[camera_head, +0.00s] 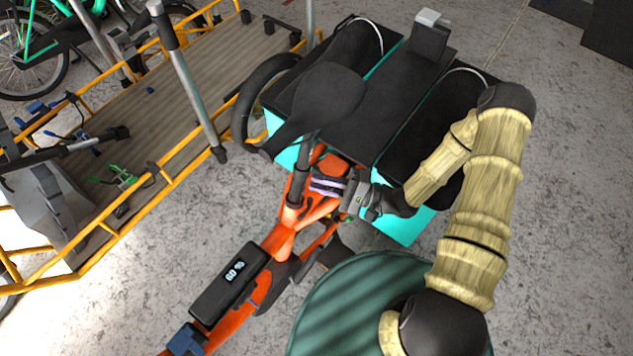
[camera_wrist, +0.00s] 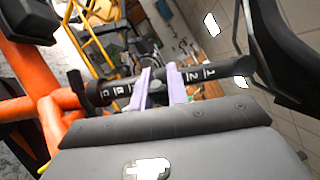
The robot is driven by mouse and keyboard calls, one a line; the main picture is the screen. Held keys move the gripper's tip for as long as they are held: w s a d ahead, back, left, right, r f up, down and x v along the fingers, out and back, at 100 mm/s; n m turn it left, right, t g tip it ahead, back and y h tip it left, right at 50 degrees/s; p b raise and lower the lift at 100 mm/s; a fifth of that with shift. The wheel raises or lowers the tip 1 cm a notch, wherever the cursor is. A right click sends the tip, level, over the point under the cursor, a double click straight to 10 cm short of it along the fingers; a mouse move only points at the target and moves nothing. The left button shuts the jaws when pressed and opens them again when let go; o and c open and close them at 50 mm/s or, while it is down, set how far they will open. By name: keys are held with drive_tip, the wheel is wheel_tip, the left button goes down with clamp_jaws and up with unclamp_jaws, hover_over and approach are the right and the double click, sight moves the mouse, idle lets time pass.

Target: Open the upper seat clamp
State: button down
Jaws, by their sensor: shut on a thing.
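The orange bike's dark seat post (camera_head: 302,153) rises to a black saddle (camera_head: 331,95). In the wrist view, the post (camera_wrist: 215,72) crosses the picture, with white marks on it and the saddle (camera_wrist: 283,45) at the right. My gripper (camera_head: 325,185) reaches the post from the right, below the saddle. Its two pale purple fingers (camera_wrist: 161,85) stand side by side along the post, close together, with a small dark piece between them. This piece seems to be part of the upper seat clamp, mostly hidden by the fingers. A black collar with a knob (camera_wrist: 85,92) sits lower, by the orange frame.
Black-topped turquoise cargo boxes (camera_head: 385,90) stand right behind the saddle. A yellow-framed cargo bed (camera_head: 150,95) lies at the left. A green ribbed round thing (camera_head: 345,305) is in front, near my arm. Grey floor (camera_head: 560,230) is free at the right.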

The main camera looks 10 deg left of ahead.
idle(0.3)
drive_tip(key=c, duration=1.4)
unclamp_jaws()
drive_tip(key=shift+o, duration=0.2)
drive_tip(key=shift+d, duration=0.1)
drive_tip(key=d+f, duration=0.2)
drive_tip(key=d, duration=1.5)
drive_tip(key=shift+f, duration=0.35)
drive_tip(key=shift+s, duration=0.1)
